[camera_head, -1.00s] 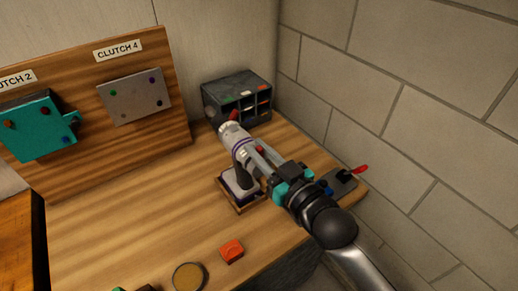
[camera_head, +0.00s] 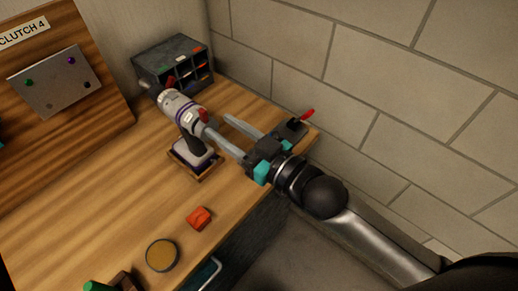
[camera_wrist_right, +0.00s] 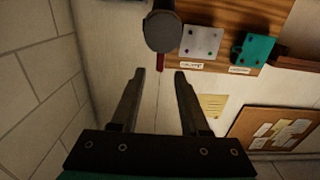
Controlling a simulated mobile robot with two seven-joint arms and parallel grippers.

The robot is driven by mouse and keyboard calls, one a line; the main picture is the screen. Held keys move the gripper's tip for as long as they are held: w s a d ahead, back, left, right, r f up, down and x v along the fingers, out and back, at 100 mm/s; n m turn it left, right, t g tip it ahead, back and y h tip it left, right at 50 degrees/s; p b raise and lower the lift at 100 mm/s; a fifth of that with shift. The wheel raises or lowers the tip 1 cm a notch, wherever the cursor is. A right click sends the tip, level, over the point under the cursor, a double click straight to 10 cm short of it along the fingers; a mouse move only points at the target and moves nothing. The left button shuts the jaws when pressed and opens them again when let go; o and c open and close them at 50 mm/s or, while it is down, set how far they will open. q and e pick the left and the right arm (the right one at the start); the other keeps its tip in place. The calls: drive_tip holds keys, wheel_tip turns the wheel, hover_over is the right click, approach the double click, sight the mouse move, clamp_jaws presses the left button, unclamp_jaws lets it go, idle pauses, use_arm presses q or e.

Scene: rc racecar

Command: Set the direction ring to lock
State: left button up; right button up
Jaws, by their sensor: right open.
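A grey-white drill (camera_head: 178,110) with purple bands and a dark handle stands upright in a small wooden-edged tray (camera_head: 209,175) in the head view. A red part (camera_head: 203,115) shows at its near end. I cannot read any ring setting. My right gripper (camera_head: 217,126) is open, with its fingers pointing at the drill's near end. One fingertip appears close to the drill; contact is unclear. In the right wrist view, a grey rounded end (camera_wrist_right: 163,32) with a red piece (camera_wrist_right: 160,58) lies beyond and between the open fingertips (camera_wrist_right: 159,73). My left gripper is not in view.
A dark organizer (camera_head: 175,65) stands behind the drill. A dark device with a red lever (camera_head: 306,115) sits at the bench's right edge by the brick wall. An orange-red block (camera_head: 199,218) and a round tin (camera_head: 162,255) lie in front. The bench left of the drill is clear.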

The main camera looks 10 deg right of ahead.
drive_tip(key=v, duration=0.8)
drive_tip(key=shift+s, duration=0.15)
drive_tip(key=shift+d, duration=0.15)
drive_tip(key=s+d+f+m+g+h+b, duration=0.1)
drive_tip(key=d+f+g+h+b, duration=0.2)
drive_tip(key=f, duration=1)
drive_tip(key=d+f+m+h+b, duration=0.1)
drive_tip(key=d+f+m+h, duration=0.3)
drive_tip(key=f, duration=0.9)
drive_tip(key=s+d+f+n+g+h+b, duration=0.1)
drive_tip(key=d+f+g+h+b, duration=0.15)
drive_tip(key=d+f, duration=0.7)
drive_tip(key=s+a+f+g+b, duration=0.1)
drive_tip(key=s+f+g+b, duration=0.1)
drive_tip(key=s+f, duration=0.6)
drive_tip(key=s+a+f+g+b, duration=0.15)
drive_tip(key=s+f, duration=0.35)
drive_tip(key=f, duration=0.7)
drive_tip(key=s+a+f+g+b, duration=0.1)
drive_tip(key=s+f+g, duration=0.1)
drive_tip(key=s, duration=0.4)
drive_tip(key=s+a+f+g+h, duration=0.1)
drive_tip(key=s+a+f+g, duration=0.1)
drive_tip(key=s+f, duration=0.3)
drive_tip(key=shift+s+f+m+g+b, duration=0.3)
drive_tip(key=shift+s+m+b, duration=0.1)
drive_tip(key=shift+s, duration=0.8)
drive_tip(key=shift+w+a, duration=0.1)
drive_tip(key=shift+w, duration=0.05)
